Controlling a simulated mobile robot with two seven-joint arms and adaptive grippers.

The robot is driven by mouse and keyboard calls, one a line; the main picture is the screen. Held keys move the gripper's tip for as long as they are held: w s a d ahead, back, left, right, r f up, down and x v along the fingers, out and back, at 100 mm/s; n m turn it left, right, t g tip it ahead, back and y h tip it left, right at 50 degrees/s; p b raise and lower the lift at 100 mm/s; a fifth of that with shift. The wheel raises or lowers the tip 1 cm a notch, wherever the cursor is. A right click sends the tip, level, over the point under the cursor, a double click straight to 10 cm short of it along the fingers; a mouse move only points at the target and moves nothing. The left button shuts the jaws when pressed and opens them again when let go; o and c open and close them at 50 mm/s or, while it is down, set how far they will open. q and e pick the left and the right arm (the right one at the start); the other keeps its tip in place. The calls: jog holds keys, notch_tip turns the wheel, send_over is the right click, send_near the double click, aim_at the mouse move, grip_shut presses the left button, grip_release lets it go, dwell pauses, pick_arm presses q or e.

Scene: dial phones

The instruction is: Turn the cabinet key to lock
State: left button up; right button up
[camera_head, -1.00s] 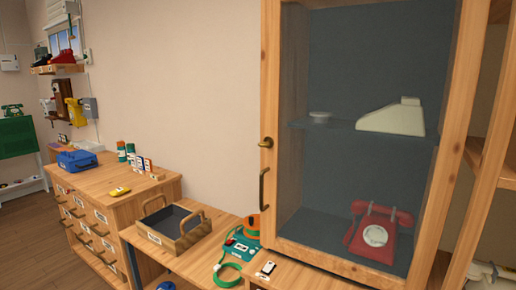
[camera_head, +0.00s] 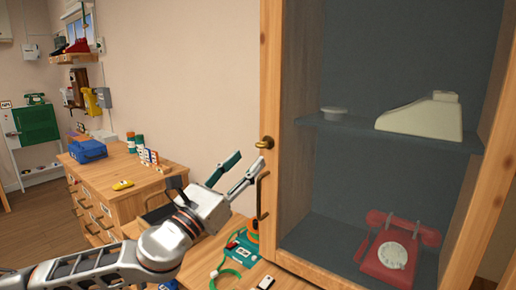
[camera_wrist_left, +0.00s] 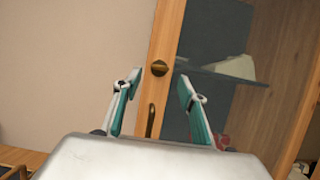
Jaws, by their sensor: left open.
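The brass cabinet key (camera_head: 265,142) sits in the left wooden stile of the glass-fronted cabinet door (camera_head: 271,60), above a dark curved handle (camera_head: 262,195). My left gripper (camera_head: 249,160) is open and empty, just left of and below the key in the head view. In the left wrist view the key (camera_wrist_left: 160,68) shows between and slightly beyond the two open fingertips (camera_wrist_left: 158,80). The gripper appears apart from the key. The door looks shut. My right gripper is not in view.
Inside the cabinet stand a red dial phone (camera_head: 393,256) and a cream phone casing (camera_head: 424,117). A green device (camera_head: 241,250) sits on the low bench below the door. A drawer chest (camera_head: 108,190) stands at left.

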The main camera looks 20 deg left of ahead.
aim_at(260, 148)
pick_arm(q)
jog(key=x, duration=0.6)
jog(key=c, duration=1.1)
